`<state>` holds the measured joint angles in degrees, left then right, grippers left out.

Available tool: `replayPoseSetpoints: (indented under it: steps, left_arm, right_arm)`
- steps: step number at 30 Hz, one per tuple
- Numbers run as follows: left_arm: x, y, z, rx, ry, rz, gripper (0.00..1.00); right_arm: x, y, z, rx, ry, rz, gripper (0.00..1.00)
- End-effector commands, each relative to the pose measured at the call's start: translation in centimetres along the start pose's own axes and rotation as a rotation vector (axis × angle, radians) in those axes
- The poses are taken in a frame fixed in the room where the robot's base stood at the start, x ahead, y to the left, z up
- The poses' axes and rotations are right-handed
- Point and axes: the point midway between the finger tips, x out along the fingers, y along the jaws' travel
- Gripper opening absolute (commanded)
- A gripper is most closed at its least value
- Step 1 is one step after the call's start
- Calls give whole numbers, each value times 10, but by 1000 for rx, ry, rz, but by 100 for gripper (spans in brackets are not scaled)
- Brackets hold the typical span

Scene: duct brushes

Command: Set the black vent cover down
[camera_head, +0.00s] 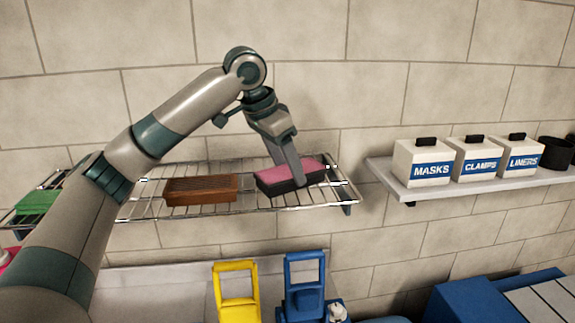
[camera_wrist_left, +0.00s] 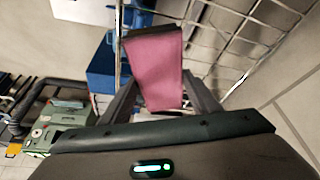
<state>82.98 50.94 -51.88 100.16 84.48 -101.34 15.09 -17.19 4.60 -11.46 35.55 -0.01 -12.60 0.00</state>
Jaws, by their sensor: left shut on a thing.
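The black vent cover (camera_head: 290,178) shows as a flat block with black sides and a pink top face. It is at the right end of the wire rack, close over or touching the wires; I cannot tell which. My left gripper (camera_head: 296,180) comes down on it from above and is shut on it. In the left wrist view the pink face of the cover (camera_wrist_left: 156,75) lies between the two fingers (camera_wrist_left: 160,95), with a dark edge at its far end. My right gripper is not in view.
A brown slatted block (camera_head: 201,189) lies left of the cover on the wire rack (camera_head: 235,206), with a gap between. A green block (camera_head: 37,201) is at the far left. A shelf (camera_head: 480,183) with labelled boxes stands right. Yellow (camera_head: 237,285) and blue (camera_head: 304,285) handled items are below.

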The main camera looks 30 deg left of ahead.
Motion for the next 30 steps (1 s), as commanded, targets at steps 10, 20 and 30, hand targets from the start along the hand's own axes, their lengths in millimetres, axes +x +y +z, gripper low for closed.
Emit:
replayPoseSetpoints:
  steps: [10,20,30]
  left_arm:
    - [10,0,4,0,2,1,22]
    - [12,0,5,0,0,1,75]
    - [9,0,4,0,1,0,75]
  right_arm:
    - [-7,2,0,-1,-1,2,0]
    - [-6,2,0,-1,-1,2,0]
    - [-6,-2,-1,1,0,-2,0]
